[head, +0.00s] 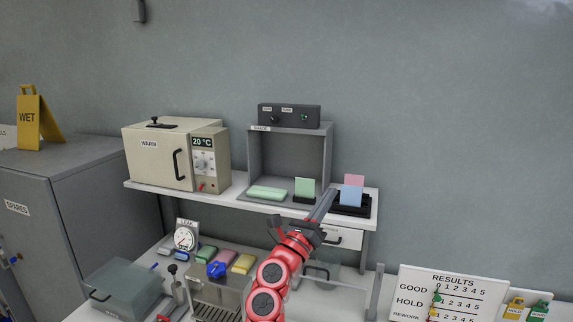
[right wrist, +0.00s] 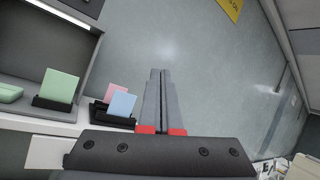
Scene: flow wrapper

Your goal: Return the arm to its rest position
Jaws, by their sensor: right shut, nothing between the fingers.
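My right arm (head: 268,292) is red and comes in from the bottom centre of the head view. Its right gripper (head: 330,193) reaches up in front of the shelf's front edge, its fingers pointing up and away. In the right wrist view the two grey fingers (right wrist: 160,74) lie side by side, shut, with nothing between them. The fingers point toward the bare wall, to the right of the pink card (right wrist: 117,92) and blue card (right wrist: 122,104). These cards stand in a black holder (head: 352,210). My left gripper is not in view.
The shelf (head: 235,190) carries a warming oven (head: 155,160), a grey shade box (head: 328,150) and a green card (head: 304,188). Below are a gauge (head: 186,237), colored packs (head: 243,263) and a clear-lidded box (head: 120,285). A results board (head: 450,292) stands lower right. Wall space above is free.

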